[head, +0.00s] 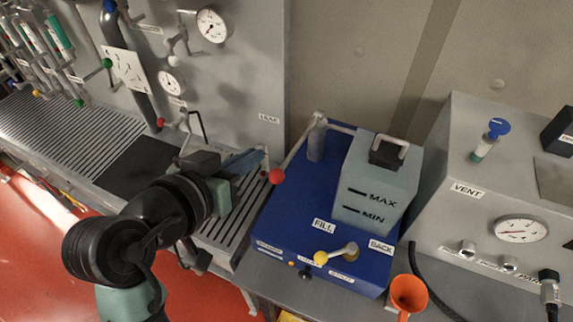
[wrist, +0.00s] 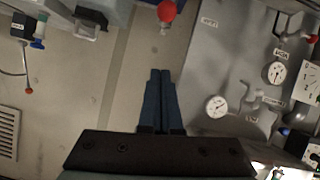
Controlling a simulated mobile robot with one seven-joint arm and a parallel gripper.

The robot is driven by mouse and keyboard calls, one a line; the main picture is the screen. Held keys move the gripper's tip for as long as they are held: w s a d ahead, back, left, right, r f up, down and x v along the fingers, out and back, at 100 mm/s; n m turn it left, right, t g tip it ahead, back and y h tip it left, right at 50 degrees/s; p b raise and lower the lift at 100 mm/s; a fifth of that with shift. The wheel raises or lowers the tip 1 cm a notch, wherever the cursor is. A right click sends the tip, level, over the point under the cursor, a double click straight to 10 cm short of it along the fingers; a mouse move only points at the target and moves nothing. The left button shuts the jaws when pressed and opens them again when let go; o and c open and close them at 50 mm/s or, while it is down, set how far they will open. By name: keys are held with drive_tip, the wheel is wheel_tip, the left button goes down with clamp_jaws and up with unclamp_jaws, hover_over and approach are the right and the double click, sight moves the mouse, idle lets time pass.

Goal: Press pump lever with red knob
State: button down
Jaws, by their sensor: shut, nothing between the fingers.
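The pump lever is a grey rod ending in a red knob (head: 277,176); it slants down and left from a post (head: 317,140) on the blue pump unit (head: 275,215). The knob also shows in the wrist view (wrist: 166,11), just beyond my fingertips. My gripper (head: 262,156) has its blue fingers shut and empty. In the head view its tips are just above and left of the knob. In the wrist view a gap shows between the knob and my gripper (wrist: 160,72), so they look apart.
A grey tank (head: 375,190) marked MAX and MIN stands on the pump unit, with a yellow-knobbed lever (head: 321,258) in front. An orange funnel (head: 408,293) is at the front right. A gauge panel (head: 245,60) rises behind my gripper. A vent box (head: 455,230) stands right.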

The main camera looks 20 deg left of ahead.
drive_tip(key=shift+s+a+f, duration=0.15)
drive_tip(key=shift+a+f, duration=0.05)
drive_tip(key=w+d+f+p, duration=0.1)
drive_tip(key=w+f+p, duration=0.4)
drive_tip(key=w+f, duration=0.3)
drive_tip(key=shift+d, duration=0.3)
drive_tip(key=shift+f, duration=0.25)
idle(0.4)
